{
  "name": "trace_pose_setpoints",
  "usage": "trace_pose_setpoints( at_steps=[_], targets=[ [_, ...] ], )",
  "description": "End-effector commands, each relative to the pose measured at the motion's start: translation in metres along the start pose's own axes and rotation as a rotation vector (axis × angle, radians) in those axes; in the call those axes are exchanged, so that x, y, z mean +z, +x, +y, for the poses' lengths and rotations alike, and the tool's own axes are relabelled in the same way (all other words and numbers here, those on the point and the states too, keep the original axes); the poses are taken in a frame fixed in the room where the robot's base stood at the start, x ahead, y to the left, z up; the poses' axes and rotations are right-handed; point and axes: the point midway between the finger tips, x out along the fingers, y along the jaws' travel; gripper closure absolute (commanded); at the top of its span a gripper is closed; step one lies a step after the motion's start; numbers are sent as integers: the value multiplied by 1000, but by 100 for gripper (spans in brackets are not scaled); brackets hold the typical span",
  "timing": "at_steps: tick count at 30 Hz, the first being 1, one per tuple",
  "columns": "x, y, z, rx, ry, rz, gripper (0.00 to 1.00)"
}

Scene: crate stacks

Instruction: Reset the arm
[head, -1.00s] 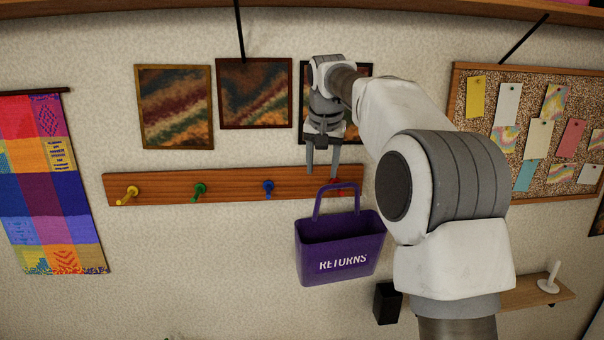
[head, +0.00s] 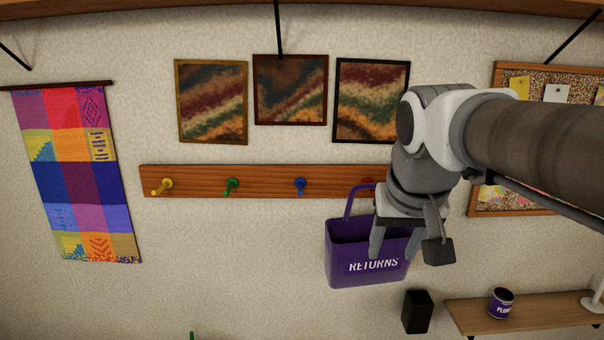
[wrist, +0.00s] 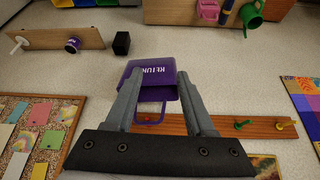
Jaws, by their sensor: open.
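My gripper (head: 394,256) is open and empty. In the head view it points down in front of the right part of the purple basket (head: 342,262) marked RETURNS. The basket hangs by its handle at the red peg (head: 368,184), the right end of the wooden peg rail (head: 265,183); my wrist hides part of the handle and rail. In the wrist view my two fingers (wrist: 159,76) stand apart, with the basket (wrist: 160,93) beyond and between them. Nothing is between the fingertips.
A shelf (head: 530,312) with a purple can (head: 501,303) is at the lower right, beside a black box (head: 417,311). Framed pictures (head: 290,90) hang above the rail, a corkboard (head: 540,210) at right, a woven hanging (head: 80,175) at left. The wall below the rail's left is clear.

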Motion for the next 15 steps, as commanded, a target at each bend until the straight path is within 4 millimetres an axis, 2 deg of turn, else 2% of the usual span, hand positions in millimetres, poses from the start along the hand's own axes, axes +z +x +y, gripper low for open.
trace_pose_setpoints(
  at_steps=[1, 9, 12, 15],
  targets=[
    [20, 2, 3, -3, -7, 4, 46],
    [107, 19, 13, -27, -51, 18, 46],
    [132, 27, 16, -35, -62, 23, 46],
    [148, 33, 17, -41, -70, 26, 46]
  ],
)
